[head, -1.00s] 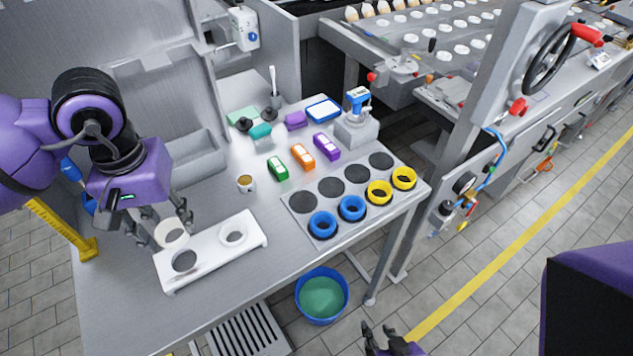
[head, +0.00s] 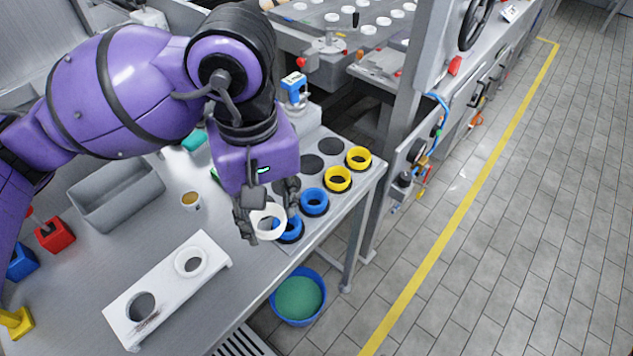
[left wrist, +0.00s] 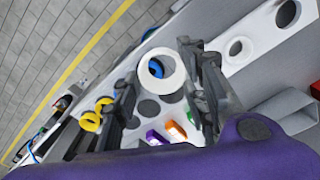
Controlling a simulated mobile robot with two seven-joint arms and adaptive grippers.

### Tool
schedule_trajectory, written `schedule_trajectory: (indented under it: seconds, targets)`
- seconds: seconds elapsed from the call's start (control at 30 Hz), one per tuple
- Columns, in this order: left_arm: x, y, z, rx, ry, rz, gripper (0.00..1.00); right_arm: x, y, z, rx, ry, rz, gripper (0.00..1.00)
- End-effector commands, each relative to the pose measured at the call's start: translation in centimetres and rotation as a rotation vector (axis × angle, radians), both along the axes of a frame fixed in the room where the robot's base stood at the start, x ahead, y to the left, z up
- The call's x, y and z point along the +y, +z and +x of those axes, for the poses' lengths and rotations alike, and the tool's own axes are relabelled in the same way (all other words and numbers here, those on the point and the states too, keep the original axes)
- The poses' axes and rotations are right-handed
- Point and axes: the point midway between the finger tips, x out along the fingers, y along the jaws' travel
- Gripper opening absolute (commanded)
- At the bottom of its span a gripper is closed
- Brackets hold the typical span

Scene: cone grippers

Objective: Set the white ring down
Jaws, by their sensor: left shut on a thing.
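My left gripper (head: 268,214) is shut on a white ring (head: 256,222). It holds the ring over the near end of the grey plate (head: 341,204), in front of a blue ring (head: 290,235) that it partly hides. In the left wrist view the white ring (left wrist: 178,76) sits between the fingers, with blue showing through its hole. I cannot tell how high it is above the plate. A second blue ring (head: 314,209) and two yellow rings (head: 358,165) sit on round dark spots. My right gripper is out of view.
A white stand (head: 165,275) lies to the left, with another white ring (head: 180,254) at one hole and the other hole empty. A small cup (head: 190,201) and a grey bin (head: 115,195) are behind it. A blue bucket (head: 298,297) stands below the table edge.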

Motion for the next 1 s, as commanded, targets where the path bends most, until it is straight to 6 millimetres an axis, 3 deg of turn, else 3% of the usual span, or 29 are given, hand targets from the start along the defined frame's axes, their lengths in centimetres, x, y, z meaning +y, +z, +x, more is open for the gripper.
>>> schedule_trajectory:
  seconds: [0.1,0.23,0.6,0.8,1.0]
  targets:
    - [-0.9,0.1,-0.5,-0.009,0.064,0.002,0.25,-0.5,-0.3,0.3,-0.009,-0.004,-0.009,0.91]
    - [-0.6,0.0,0.2,-0.014,0.100,0.004,0.25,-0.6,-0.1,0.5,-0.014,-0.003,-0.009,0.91]
    - [3.4,-3.9,7.8,-0.013,0.104,0.005,0.25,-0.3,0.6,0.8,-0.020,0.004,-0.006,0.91]
    - [4.5,-7.4,10.2,-0.013,0.100,0.004,0.25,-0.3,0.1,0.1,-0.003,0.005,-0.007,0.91]
    - [5.0,-8.6,11.1,-0.014,0.098,0.003,0.25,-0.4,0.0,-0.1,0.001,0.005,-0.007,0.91]
